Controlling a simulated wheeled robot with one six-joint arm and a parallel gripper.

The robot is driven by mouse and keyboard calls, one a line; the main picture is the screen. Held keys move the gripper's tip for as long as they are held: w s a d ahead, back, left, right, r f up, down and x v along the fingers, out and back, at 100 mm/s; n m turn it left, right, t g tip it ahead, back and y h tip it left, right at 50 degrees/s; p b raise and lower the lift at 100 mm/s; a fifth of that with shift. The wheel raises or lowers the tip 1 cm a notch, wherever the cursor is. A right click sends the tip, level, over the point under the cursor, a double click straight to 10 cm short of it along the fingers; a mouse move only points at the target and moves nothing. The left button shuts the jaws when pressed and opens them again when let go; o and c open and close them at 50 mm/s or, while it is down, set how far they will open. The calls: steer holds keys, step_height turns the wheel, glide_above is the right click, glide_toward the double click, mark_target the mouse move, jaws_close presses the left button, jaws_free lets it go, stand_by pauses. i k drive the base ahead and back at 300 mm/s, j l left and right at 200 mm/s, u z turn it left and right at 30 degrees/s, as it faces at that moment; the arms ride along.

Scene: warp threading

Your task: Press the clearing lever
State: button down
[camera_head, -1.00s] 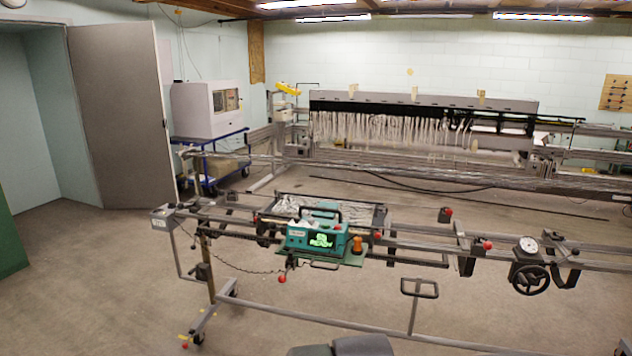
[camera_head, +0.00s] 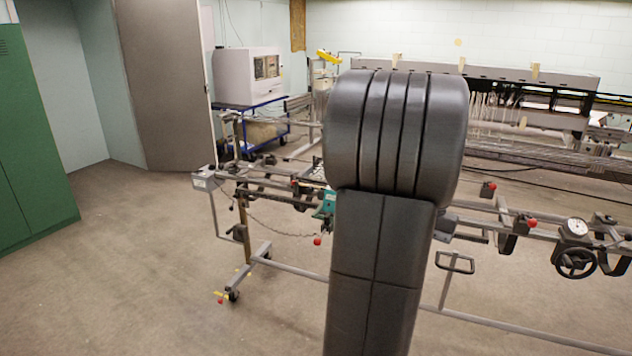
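I cannot tell which part is the clearing lever. Red-knobbed parts show on the grey metal frame (camera_head: 480,318): one red knob (camera_head: 317,241) hangs low just left of my arm, and others (camera_head: 490,186) and (camera_head: 531,222) are to its right. Only the left edge of the teal machine (camera_head: 328,203) shows; my large dark arm link hides the rest of it and the middle of the frame. My gripper is not in view.
A dial with a black handwheel (camera_head: 575,262) is on the right of the frame. Behind stands a loom (camera_head: 520,85) with white threads. A white box-shaped machine (camera_head: 240,78) sits on a blue cart. A green cabinet (camera_head: 30,150) is at left. The floor at left is clear.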

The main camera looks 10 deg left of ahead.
mark_target(310, 188)
steer(key=i+j+u, duration=0.25)
steer(key=i, duration=0.8)
steer(key=i+j+u, duration=0.2)
steer(key=i, duration=0.9)
